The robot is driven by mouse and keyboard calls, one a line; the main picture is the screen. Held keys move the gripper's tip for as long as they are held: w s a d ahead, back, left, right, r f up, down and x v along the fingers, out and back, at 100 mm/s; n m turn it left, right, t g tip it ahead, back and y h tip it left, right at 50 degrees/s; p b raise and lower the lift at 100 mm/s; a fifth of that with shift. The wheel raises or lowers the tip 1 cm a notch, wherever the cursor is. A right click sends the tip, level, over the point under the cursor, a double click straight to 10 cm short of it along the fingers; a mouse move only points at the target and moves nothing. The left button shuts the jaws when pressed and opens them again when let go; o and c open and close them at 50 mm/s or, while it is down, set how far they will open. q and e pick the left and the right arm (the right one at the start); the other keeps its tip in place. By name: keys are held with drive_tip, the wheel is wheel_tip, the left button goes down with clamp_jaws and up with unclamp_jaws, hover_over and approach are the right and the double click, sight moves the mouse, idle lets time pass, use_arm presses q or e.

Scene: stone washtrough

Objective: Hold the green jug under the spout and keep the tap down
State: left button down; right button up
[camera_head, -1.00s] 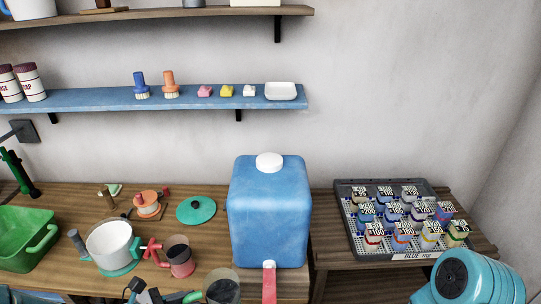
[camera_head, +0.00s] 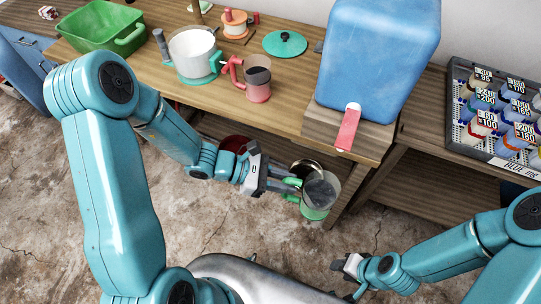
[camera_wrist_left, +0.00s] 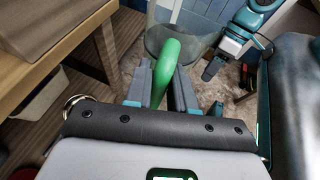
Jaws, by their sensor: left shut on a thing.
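The green jug (camera_head: 316,208) has a clear body with a green base and handle. My left gripper (camera_head: 284,187) is shut on its handle, which also shows between the fingers in the left wrist view (camera_wrist_left: 165,70). It holds the jug off the floor, in front of the bench, below and left of the tap. The red tap lever (camera_head: 348,130) sticks out from the front of the blue tank (camera_head: 375,60); the spout under it is hidden. My right gripper (camera_head: 348,266) is apart from tap and jug, lower right; its finger gap is unclear.
The wooden bench (camera_head: 290,85) carries a green tub (camera_head: 100,28), a white pot (camera_head: 193,50), a red jug (camera_head: 257,82) and a teal lid (camera_head: 285,43). A crate of bottles (camera_head: 487,155) stands right of the tank. Stone floor is open in front.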

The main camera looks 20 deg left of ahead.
use_arm(q)
drive_tip(key=shift+s+d+f+g, duration=0.3)
drive_tip(key=shift+d+f, duration=0.25)
drive_tip(key=shift+f, duration=0.15)
drive_tip(key=shift+w+r+m, duration=0.25)
drive_tip(key=shift+w+m, duration=0.05)
drive_tip(key=shift+w, duration=0.15)
drive_tip(key=w+p, duration=0.1)
drive_tip(key=w, duration=0.9)
drive_tip(key=shift+w+f+p, duration=0.15)
drive_tip(key=shift+w+p, duration=0.2)
drive_tip(key=shift+w, duration=0.05)
use_arm(e)
drive_tip(key=shift+r, duration=0.45)
use_arm(q)
drive_tip(key=shift+b, duration=0.3)
use_arm(e)
drive_tip(key=shift+f, duration=0.3)
idle(0.5)
